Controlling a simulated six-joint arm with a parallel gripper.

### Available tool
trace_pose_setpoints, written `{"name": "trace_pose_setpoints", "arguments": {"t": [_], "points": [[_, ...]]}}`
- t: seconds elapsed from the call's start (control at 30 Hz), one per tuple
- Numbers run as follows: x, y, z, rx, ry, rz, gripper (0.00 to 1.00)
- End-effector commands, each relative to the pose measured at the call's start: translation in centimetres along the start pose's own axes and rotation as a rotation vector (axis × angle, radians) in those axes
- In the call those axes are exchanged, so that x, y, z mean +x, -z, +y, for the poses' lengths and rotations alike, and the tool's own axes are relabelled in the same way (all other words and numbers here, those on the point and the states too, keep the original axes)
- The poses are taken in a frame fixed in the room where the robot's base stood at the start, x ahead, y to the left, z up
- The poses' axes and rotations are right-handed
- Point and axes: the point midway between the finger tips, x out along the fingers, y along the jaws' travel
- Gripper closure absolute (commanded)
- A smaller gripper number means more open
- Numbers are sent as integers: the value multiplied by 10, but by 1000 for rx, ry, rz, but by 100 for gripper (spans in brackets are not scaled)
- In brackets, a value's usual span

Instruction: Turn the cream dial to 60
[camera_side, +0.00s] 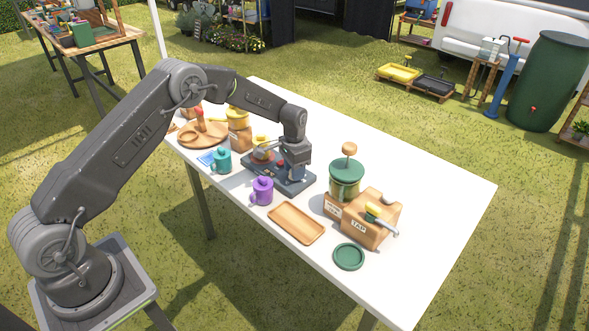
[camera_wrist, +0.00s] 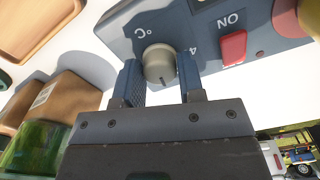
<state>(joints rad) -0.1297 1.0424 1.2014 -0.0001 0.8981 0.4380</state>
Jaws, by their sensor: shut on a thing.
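The cream dial (camera_wrist: 160,66) sits on the face of the blue-grey appliance (camera_wrist: 120,35), in the upper middle of the wrist view. My gripper (camera_wrist: 160,78) is shut on the dial, with one finger on each side of it. A dark pointer line shows on the dial, toward the gripper's side. A "°C" mark and a "4" show beside the dial; other scale marks are hidden or out of view. In the side view my gripper (camera_side: 297,173) is down at the right end of the appliance (camera_side: 268,177), and the dial is hidden there.
A red switch (camera_wrist: 233,47) marked "ON" is near the dial. A purple mug (camera_side: 262,191), teal mug (camera_side: 221,161) and wooden tray (camera_side: 276,218) stand in front. The table's far right is clear.

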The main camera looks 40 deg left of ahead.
Motion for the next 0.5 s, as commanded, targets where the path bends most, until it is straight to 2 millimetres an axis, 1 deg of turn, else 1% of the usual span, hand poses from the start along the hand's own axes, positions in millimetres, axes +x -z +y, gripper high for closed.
{"name": "trace_pose_setpoints", "arguments": {"t": [0.2,0.5], "points": [[0,0,0,140,1,1,88],[0,0,0,241,1,2,88]]}}
